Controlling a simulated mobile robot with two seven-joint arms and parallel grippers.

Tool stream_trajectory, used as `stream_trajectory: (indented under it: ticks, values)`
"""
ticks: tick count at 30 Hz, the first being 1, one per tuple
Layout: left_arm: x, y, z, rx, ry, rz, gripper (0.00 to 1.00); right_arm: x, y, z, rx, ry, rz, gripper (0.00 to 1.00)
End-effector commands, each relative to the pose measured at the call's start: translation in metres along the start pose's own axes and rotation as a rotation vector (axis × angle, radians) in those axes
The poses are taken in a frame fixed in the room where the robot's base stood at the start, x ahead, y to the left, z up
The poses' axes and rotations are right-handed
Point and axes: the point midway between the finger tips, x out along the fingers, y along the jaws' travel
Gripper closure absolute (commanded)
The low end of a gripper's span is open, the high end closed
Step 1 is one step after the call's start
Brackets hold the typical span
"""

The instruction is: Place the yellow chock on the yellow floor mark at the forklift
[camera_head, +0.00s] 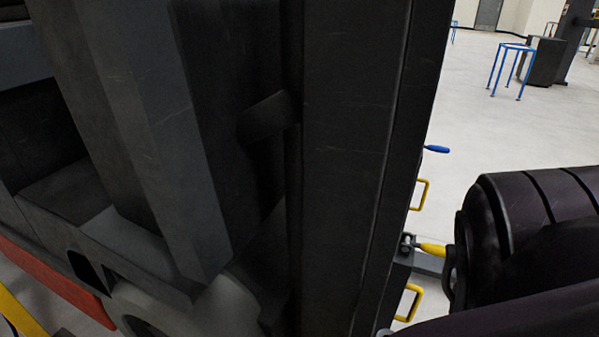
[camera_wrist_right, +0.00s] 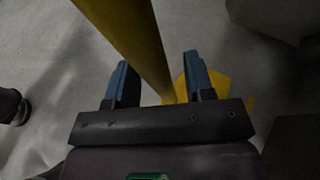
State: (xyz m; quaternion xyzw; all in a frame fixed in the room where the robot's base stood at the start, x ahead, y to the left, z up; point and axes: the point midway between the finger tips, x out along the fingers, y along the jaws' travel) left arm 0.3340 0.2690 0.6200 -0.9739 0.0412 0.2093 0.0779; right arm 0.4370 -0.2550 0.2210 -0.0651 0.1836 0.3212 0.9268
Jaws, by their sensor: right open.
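In the right wrist view my right gripper (camera_wrist_right: 157,60) is open, with its two blue-padded fingers apart. A yellow bar or post (camera_wrist_right: 132,40) runs from the top left down between the fingers; I cannot tell whether it touches them. A yellow patch (camera_wrist_right: 218,88) shows beyond the right finger, partly hidden; I cannot tell whether it is the chock, the floor mark or the post's foot. No clear chock or floor mark shows in the head view. My left gripper is in neither view.
A large dark machine structure (camera_head: 350,150), possibly the forklift, fills most of the head view. Yellow handles (camera_head: 422,194) and a blue handle (camera_head: 437,149) stick out along its right edge. Open pale floor (camera_head: 500,130) lies to the right, with a blue frame stand (camera_head: 510,68) farther back.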

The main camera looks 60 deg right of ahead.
Motion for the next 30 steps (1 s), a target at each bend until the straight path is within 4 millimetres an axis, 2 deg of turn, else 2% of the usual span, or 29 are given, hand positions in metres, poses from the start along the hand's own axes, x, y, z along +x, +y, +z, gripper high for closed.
stream_trajectory:
  ticks: [7, 12, 18, 24, 30]
  values:
    - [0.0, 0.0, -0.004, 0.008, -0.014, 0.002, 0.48, -0.037, -0.001, 0.002, -0.002, 0.0, -0.002, 0.51]
    - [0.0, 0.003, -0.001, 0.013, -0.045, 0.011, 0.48, -0.071, -0.001, 0.002, -0.003, 0.0, 0.0, 0.51]
    - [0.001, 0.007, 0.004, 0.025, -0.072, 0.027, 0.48, -0.102, 0.0, 0.002, 0.0, 0.0, -0.001, 0.51]
    - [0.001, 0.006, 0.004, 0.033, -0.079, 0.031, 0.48, -0.118, 0.0, 0.001, 0.0, -0.001, 0.0, 0.51]
    - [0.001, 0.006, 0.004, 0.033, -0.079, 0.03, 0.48, -0.121, 0.0, 0.001, 0.0, 0.0, 0.0, 0.51]
